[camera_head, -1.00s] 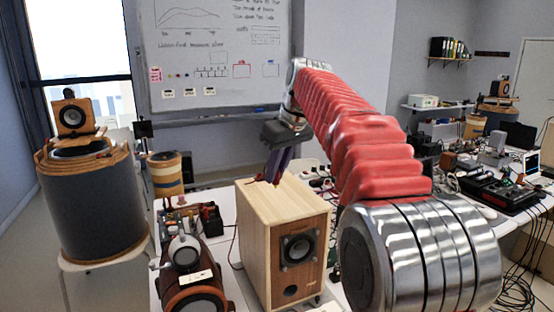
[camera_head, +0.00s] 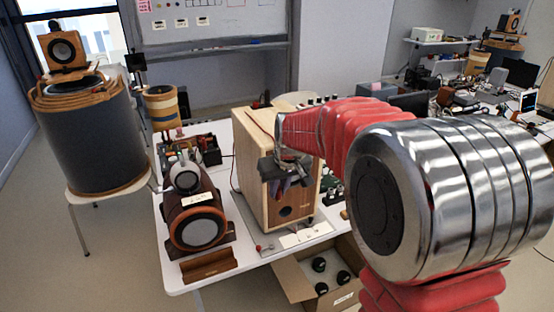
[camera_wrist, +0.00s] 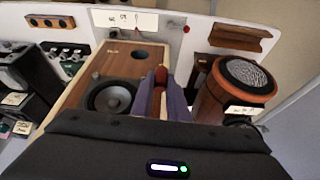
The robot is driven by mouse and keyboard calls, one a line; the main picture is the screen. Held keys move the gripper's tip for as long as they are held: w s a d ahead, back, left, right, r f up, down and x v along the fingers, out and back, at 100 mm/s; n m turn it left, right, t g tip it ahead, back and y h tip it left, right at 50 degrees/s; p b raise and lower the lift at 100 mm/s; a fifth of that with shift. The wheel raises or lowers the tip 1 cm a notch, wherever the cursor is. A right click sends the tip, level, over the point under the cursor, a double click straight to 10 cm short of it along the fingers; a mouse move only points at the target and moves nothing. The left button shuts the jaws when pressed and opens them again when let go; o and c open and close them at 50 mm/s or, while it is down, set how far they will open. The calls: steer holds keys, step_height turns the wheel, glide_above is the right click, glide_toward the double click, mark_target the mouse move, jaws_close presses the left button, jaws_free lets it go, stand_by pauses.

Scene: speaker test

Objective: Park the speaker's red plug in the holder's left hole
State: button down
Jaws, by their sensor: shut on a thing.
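The wooden speaker (camera_head: 252,150) stands upright on the white table, and it fills the left middle of the wrist view (camera_wrist: 92,88). My gripper (camera_head: 284,190) is in front of its front face, covering the cone in the head view. In the wrist view my purple fingers (camera_wrist: 161,92) are shut on the red plug (camera_wrist: 160,74), whose rounded red end shows between them. The dark cone shows left of the fingers.
A small red piece (camera_head: 258,247) lies near a white labelled plate (camera_head: 306,236) at the table's front. An open cardboard box (camera_head: 293,281) with black round parts is below the edge.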

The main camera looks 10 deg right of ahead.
steer(key=s+f+m, duration=0.1)
steer(key=s+f, duration=0.3)
steer(key=f, duration=0.6)
steer(key=shift+a+f+m+h, duration=0.15)
steer(key=shift+f+m+h, duration=0.15)
steer(key=shift+f, duration=0.05)
steer(key=shift+w+a, duration=0.1)
steer(key=shift+w, duration=0.05)
